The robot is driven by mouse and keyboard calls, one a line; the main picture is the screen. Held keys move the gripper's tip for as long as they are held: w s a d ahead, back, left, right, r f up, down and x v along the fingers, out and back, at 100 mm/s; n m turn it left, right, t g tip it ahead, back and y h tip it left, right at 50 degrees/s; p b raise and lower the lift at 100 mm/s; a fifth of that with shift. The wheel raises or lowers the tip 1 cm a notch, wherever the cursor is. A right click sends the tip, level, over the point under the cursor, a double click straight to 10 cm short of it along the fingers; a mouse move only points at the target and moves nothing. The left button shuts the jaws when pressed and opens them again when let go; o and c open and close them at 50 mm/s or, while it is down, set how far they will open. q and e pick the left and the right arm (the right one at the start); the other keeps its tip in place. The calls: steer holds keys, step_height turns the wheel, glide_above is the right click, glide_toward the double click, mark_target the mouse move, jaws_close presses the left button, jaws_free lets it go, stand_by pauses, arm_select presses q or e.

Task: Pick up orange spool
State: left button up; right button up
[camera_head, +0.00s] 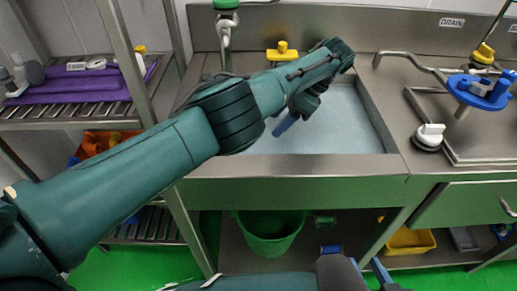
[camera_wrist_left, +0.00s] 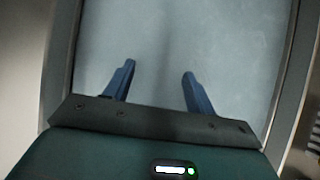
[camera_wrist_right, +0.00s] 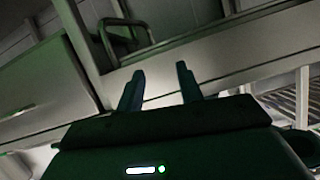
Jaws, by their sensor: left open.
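I cannot make out an orange spool for certain in any view. Orange items (camera_head: 97,142) sit in a bin on the lower left rack, too small and partly covered to identify. My left gripper (camera_head: 284,124) is over the sink basin (camera_head: 340,128), its blue fingers pointing down. In the left wrist view my left gripper (camera_wrist_left: 158,70) is open, with nothing between its fingers and only the pale basin beyond. My right gripper (camera_head: 356,257) is low in front of the counter. In the right wrist view it (camera_wrist_right: 160,70) is open and empty.
A green bucket (camera_head: 268,232) and a yellow tub (camera_head: 408,241) stand below the counter. A yellow fitting (camera_head: 282,53) is behind the basin. Purple trays (camera_head: 75,88) lie on the rack.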

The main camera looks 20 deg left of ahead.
mark_target(262, 145)
arm_select(q)
steer(key=p+x, duration=0.2)
steer(key=x, duration=0.6)
steer(key=shift+p+x, duration=0.35)
steer(key=shift+x, duration=2.3)
steer(key=shift+s+a+r, duration=0.1)
steer(key=shift+s, duration=0.05)
steer(key=shift+c, duration=0.4)
jaws_close()
